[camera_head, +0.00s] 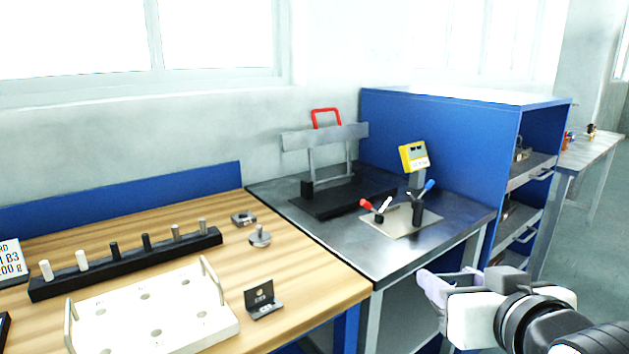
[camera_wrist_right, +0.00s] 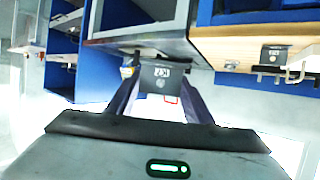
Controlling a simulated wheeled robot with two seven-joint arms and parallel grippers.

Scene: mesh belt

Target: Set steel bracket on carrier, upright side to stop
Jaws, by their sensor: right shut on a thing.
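My right gripper (camera_head: 435,286) is at the lower right of the head view, in front of the steel-topped table. In the wrist view its fingers (camera_wrist_right: 160,92) are shut on a dark grey steel bracket (camera_wrist_right: 162,76), whose marked plate face shows between them. In the head view the held bracket cannot be made out. A similar dark L-shaped bracket (camera_head: 263,299) stands on the wooden bench; it also shows in the wrist view (camera_wrist_right: 274,53). I cannot tell any carrier or stop for certain in these views. My left gripper is not in view.
The wooden bench (camera_head: 320,278) bears a white holed tray (camera_head: 215,325) and a black peg rack (camera_head: 130,264). The steel table (camera_head: 400,262) bears a black-based stand (camera_head: 325,207), a tool holder and a yellow device (camera_head: 413,156). A blue shelf cabinet (camera_head: 440,130) stands behind.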

